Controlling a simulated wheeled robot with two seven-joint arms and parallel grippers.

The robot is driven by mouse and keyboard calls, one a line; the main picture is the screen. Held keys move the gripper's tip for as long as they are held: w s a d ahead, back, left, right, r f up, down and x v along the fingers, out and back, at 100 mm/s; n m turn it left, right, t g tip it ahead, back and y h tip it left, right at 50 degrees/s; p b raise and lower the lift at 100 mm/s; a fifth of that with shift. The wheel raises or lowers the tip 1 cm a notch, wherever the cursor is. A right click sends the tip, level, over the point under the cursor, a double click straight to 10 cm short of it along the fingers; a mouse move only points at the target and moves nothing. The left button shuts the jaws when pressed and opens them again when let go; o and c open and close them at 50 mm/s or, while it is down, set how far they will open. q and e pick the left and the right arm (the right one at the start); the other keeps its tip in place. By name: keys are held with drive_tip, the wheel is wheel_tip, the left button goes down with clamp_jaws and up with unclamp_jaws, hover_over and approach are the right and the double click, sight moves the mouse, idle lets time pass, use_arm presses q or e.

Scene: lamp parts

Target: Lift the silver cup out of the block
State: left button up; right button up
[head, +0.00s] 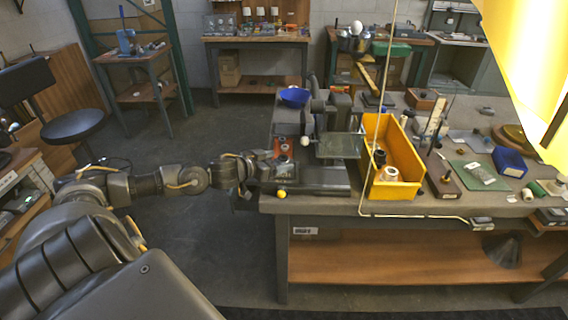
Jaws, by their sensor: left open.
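A small orange-red block (277,148) stands at the left end of the workbench, beside a grey machine. Small round parts stand in it; a pale grey one (284,158) at its near side may be the silver cup, but it is too small to be sure. My left arm reaches in from the left, and my left gripper (262,168) is at the bench's left edge, just in front of and left of the block. It is open, and its fingers are hard to make out against the dark machine base. My right gripper is not in view.
The grey machine (336,146) with a blue bowl (294,96) stands behind and right of the block. A yellow bin (408,160) holding a spool (388,174) is farther right. A yellow ball knob (281,193) sits at the front edge. Several small items crowd the bench's right side.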

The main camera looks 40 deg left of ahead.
use_arm(q)
drive_tip(key=p+x, duration=0.1)
drive_tip(key=x, duration=0.4)
drive_tip(key=shift+r, duration=0.15)
drive_tip(key=shift+c, duration=0.2)
drive_tip(key=c, duration=1)
